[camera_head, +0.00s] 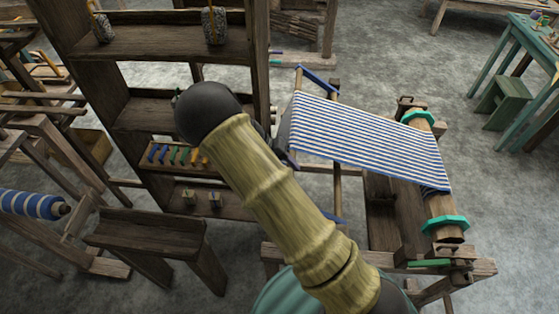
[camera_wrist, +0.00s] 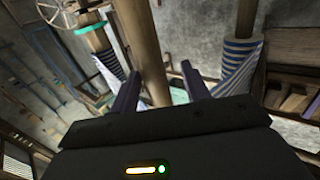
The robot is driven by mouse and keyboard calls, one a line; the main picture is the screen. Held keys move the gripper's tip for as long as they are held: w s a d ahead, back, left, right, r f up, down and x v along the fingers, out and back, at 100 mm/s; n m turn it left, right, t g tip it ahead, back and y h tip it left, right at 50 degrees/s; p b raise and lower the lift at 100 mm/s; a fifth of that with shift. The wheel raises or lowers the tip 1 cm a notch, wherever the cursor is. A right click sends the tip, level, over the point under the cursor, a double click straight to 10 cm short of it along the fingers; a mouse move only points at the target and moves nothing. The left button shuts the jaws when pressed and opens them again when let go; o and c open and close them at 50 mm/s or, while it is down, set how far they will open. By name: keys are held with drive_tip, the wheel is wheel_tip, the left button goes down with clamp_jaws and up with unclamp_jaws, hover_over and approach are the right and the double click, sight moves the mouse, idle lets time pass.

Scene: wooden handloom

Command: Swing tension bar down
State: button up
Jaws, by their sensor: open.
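A handloom carries a blue-and-white striped cloth (camera_head: 370,140) at the right of the head view. A wooden bar (camera_head: 338,185) runs beneath the cloth, with blue arms at its ends; it looks like the tension bar, but I cannot be sure. My gripper (camera_wrist: 160,68) is open in the wrist view, its two dark blue fingers apart. A wooden bar (camera_wrist: 148,45) shows between and beyond the fingers. I cannot tell whether it touches them. In the head view my arm hides most of the gripper.
A dark wooden shelf unit (camera_head: 190,42) stands left of the loom. A wooden roller with turquoise flanges (camera_head: 442,206) holds the cloth at the right. A low bench (camera_head: 160,228) stands at lower left. Grey floor (camera_head: 460,120) is open at the right.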

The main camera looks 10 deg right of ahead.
drive_tip(key=b+v, duration=0.4)
drive_tip(key=v, duration=1.3)
drive_tip(key=shift+a, duration=0.3)
drive_tip(key=shift+w, duration=0.1)
drive_tip(key=s+d+f+y, duration=0.2)
drive_tip(key=s+d+y, duration=0.2)
drive_tip(key=d, duration=0.6)
drive_tip(key=s+d+n+t+y, duration=0.2)
drive_tip(key=s+d, duration=0.6)
drive_tip(key=s, duration=0.6)
drive_tip(key=shift+t+y, duration=0.5)
drive_tip(key=shift+t, duration=0.5)
drive_tip(key=shift+d+f, duration=0.1)
